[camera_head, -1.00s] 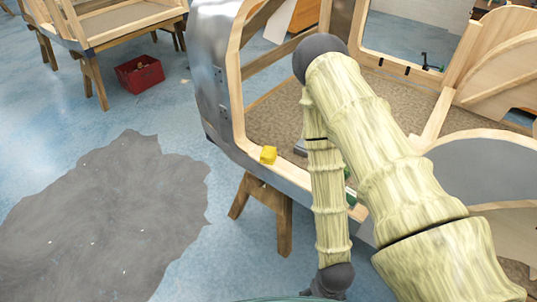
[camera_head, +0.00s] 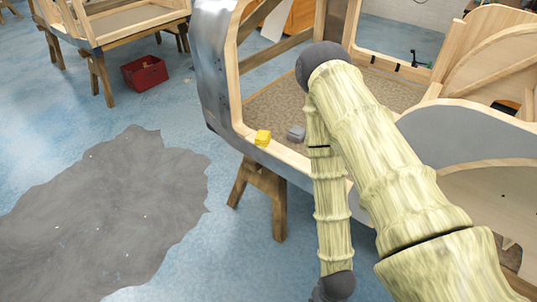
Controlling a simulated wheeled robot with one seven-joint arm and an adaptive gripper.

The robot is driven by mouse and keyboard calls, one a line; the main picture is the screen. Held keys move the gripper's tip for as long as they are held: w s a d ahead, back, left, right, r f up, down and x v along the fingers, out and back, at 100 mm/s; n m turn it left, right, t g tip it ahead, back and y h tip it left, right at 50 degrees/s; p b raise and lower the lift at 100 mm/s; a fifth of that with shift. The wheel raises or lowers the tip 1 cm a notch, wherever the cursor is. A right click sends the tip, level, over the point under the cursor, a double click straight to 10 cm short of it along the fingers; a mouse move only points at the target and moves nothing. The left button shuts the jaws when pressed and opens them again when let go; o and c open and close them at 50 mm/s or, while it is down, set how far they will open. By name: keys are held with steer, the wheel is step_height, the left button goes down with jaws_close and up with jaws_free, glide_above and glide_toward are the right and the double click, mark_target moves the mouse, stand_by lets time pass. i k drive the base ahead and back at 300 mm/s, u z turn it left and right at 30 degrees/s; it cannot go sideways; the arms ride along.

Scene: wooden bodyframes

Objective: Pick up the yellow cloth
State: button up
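The yellow cloth (camera_head: 263,137) is a small crumpled lump. It lies on the front wooden sill of the bodyframe (camera_head: 240,108), near its left corner. My arm crosses the middle and right of the view, in front of the frame. Its lower link runs down to the bottom edge, to the right of the cloth and apart from it. My gripper's fingers are not visible; the arm's end runs out of the picture at the bottom.
A small grey block (camera_head: 296,133) sits just right of the cloth. A wooden trestle (camera_head: 262,190) supports the frame. A red crate (camera_head: 144,73) stands on the blue floor at the back left. A dark grey patch (camera_head: 105,220) covers the left floor, which is otherwise clear.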

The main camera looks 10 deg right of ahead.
mark_target(263, 139)
steer(key=z, duration=0.05)
steer(key=k, duration=0.7)
steer(key=u, duration=0.8)
steer(key=i, duration=1.85)
steer(key=z, duration=0.85)
